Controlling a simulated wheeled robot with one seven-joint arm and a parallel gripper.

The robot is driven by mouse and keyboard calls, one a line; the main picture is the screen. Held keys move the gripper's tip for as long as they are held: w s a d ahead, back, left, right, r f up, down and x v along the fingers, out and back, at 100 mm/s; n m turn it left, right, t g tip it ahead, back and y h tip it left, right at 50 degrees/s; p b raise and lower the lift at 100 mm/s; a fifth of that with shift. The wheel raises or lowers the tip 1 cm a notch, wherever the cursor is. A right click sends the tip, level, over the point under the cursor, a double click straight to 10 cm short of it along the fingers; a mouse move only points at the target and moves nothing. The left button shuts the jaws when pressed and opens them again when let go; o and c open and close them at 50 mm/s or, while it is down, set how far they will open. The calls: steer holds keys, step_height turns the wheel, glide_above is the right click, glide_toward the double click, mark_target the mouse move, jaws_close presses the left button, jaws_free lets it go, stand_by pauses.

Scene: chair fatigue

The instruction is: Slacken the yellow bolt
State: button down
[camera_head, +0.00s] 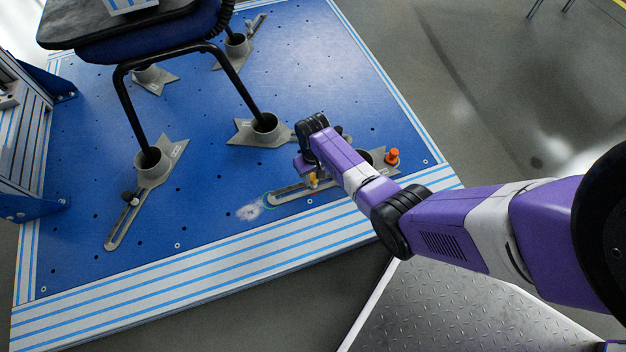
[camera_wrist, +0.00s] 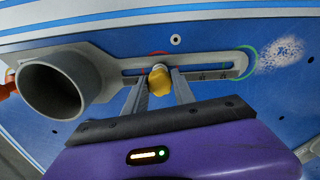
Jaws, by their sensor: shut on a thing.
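The yellow bolt (camera_wrist: 159,82) stands in the slot of a grey slotted clamp (camera_wrist: 205,66) in the wrist view. My gripper (camera_wrist: 160,85) is shut on the bolt, with one finger on each side of it. In the head view the yellow bolt (camera_head: 313,180) shows just under my gripper (camera_head: 311,176), which my arm partly hides. The clamp (camera_head: 285,193) lies flat on the blue plate, and its round cup (camera_wrist: 60,85) is at the left in the wrist view. A red ring mark and a green ring mark show along the slot.
An orange knob (camera_head: 392,157) stands at the clamp's right end. A chair with black legs (camera_head: 238,85) stands in other grey cups on the blue plate (camera_head: 215,190). Another slotted clamp (camera_head: 125,215) lies at the left. A pale worn patch (camera_head: 249,211) lies beyond the slot's end.

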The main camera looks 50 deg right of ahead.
stand_by(0.3)
steer(key=shift+n+p, duration=0.5)
steer(key=shift+n, duration=1.6)
steer(key=shift+r+n+p, duration=0.1)
steer(key=shift+n+p, duration=0.2)
steer(key=shift+n, duration=1.7)
steer(key=n+p, duration=0.1)
steer(key=n, duration=0.3)
